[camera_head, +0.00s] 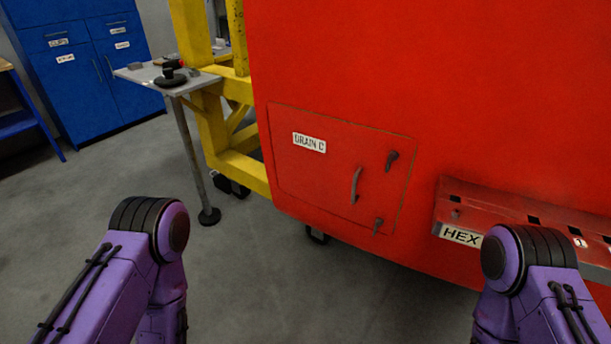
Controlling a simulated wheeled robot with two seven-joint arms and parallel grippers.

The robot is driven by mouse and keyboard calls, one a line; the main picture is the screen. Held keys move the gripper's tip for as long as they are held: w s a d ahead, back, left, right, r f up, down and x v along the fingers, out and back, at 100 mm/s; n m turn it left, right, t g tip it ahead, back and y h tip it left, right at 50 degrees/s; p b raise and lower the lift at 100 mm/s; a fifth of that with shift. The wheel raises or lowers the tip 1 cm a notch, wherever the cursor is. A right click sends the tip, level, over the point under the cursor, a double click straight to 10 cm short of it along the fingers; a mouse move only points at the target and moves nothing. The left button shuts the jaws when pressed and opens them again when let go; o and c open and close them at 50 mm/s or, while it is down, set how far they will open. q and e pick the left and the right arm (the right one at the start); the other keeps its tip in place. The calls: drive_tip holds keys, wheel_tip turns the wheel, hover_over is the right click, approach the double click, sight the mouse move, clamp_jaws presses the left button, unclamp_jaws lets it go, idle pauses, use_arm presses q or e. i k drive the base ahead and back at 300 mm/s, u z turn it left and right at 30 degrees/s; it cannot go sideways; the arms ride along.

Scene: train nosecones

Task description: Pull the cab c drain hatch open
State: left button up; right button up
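The drain hatch (320,180) is a red panel low on the red nosecone (430,70). A white label on it reads DRAIN C (309,143). The hatch lies flush with the surface around it and looks closed. A grey curved handle (355,186) stands near its right side. Two small dark latches, an upper one (391,160) and a lower one (378,225), sit by its right edge. My purple arms show at the lower left and lower right, apart from the hatch. Neither gripper is in view.
A red ledge labelled HEX (461,235) juts out right of the hatch. A yellow frame (240,168) stands left of the nosecone, beside a small grey table (140,76) holding a dark tool (171,76). Blue cabinets (85,65) stand behind. Grey floor (255,290) is clear in front.

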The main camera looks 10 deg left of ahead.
sight(336, 166)
drive_tip(key=u, duration=0.8)
drive_tip(key=i, duration=0.45)
drive_tip(key=z, duration=1.45)
